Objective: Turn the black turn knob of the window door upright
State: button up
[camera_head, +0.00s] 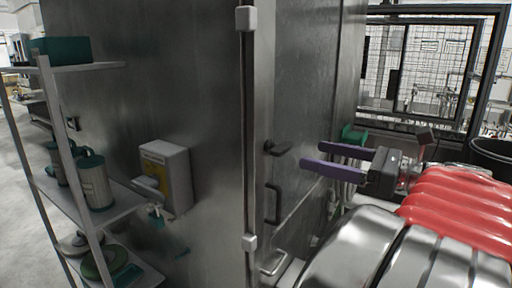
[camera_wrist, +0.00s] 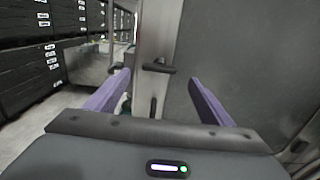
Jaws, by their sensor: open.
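The black turn knob (camera_head: 277,148) sits on the tall metal door in the body view, its lever lying roughly sideways. In the wrist view the knob (camera_wrist: 159,67) shows between my fingers and farther off, with its lever pointing right and tilting slightly down. My gripper (camera_head: 310,155) has two purple fingers, spread apart and empty, to the right of the knob and apart from it. In the wrist view my gripper's fingers (camera_wrist: 158,78) frame the knob. The window door (camera_head: 300,90) is a grey metal panel; its window cannot be made out clearly.
A dark pull handle (camera_head: 272,204) sits below the knob. A white dispenser box (camera_head: 166,176) hangs on the left wall, beside a shelf rack (camera_head: 100,212) with canisters. A green item (camera_head: 352,134) lies behind my fingers. A mesh fence (camera_head: 430,65) stands at the back right.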

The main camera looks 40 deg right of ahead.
aim_at(288, 148)
jog(key=shift+x, duration=4.95)
jog(key=c, duration=1)
